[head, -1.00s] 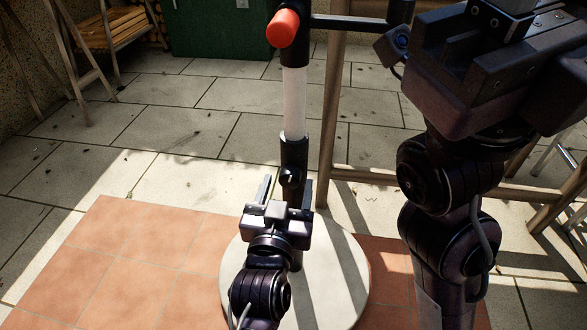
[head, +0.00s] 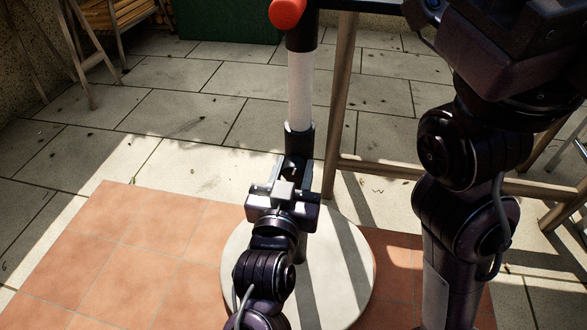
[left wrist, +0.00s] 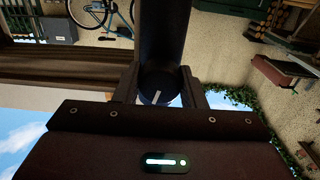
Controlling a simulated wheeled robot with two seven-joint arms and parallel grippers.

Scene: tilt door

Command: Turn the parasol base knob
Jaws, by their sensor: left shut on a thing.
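The parasol base has a round pale plate (head: 335,285) on the floor, with a dark upright tube (head: 299,140) and a white pole section (head: 300,90) above it. The dark knob (left wrist: 158,86) with a pale line on its face shows between the fingers in the left wrist view. My left gripper (head: 291,170) is shut on this knob at the lower tube; in the head view its hand hides the knob. My right arm rises at the right; part of its hand (head: 515,45) shows at the top, its fingertips outside the frame.
An orange-red cylinder end (head: 287,12) sits on the pole near the top. A wooden frame (head: 338,110) stands just right of the pole. A green box (head: 228,18) and a wooden rack (head: 118,15) stand far back. The paved floor left of the pole is clear.

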